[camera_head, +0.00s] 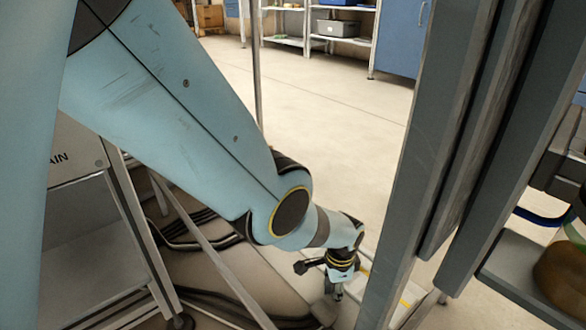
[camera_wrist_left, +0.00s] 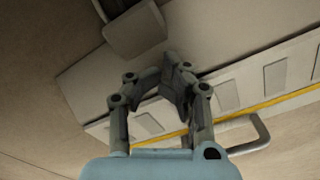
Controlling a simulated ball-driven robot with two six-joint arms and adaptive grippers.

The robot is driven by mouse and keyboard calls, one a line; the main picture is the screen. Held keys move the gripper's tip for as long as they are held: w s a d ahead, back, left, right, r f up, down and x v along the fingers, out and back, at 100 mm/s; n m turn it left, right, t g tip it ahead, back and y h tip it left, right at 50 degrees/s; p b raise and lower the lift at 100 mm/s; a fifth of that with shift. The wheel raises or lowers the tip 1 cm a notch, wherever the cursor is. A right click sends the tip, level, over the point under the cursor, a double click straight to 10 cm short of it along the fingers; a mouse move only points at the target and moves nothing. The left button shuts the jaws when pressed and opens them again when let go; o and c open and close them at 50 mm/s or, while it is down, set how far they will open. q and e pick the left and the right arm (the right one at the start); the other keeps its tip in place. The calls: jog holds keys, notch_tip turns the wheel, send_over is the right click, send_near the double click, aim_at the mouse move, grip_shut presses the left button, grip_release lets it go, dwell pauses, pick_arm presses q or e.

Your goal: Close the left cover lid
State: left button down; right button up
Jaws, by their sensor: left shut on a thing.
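A pale panel with recessed slots and a yellow stripe, which looks like the left cover lid (camera_wrist_left: 240,88), lies low down in the left wrist view. A bent metal handle (camera_wrist_left: 262,135) shows along its lower side. In the head view, part of the panel (camera_head: 407,302) shows near the floor behind grey posts. My left gripper (camera_head: 338,292) reaches down beside it. In the left wrist view the left gripper's fingers (camera_wrist_left: 170,82) are shut over the panel; the exact place of contact is hidden between them. My right gripper is not in view.
Grey upright posts (camera_head: 410,200) stand close to the right of my left gripper. Dark cables (camera_head: 190,235) and a metal frame lie on the left. A grey block (camera_wrist_left: 135,32) sits beyond the fingers. Open floor (camera_head: 330,110) lies behind.

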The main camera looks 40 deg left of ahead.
pick_arm(q)
jog(key=shift+s+f, duration=0.15)
jog(key=shift+f, duration=0.15)
jog(key=shift+w+r, duration=0.15)
jog(key=shift+w, duration=0.1)
jog(key=shift+w+d+r, duration=0.15)
jog(key=shift+w, duration=0.05)
dwell(0.3)
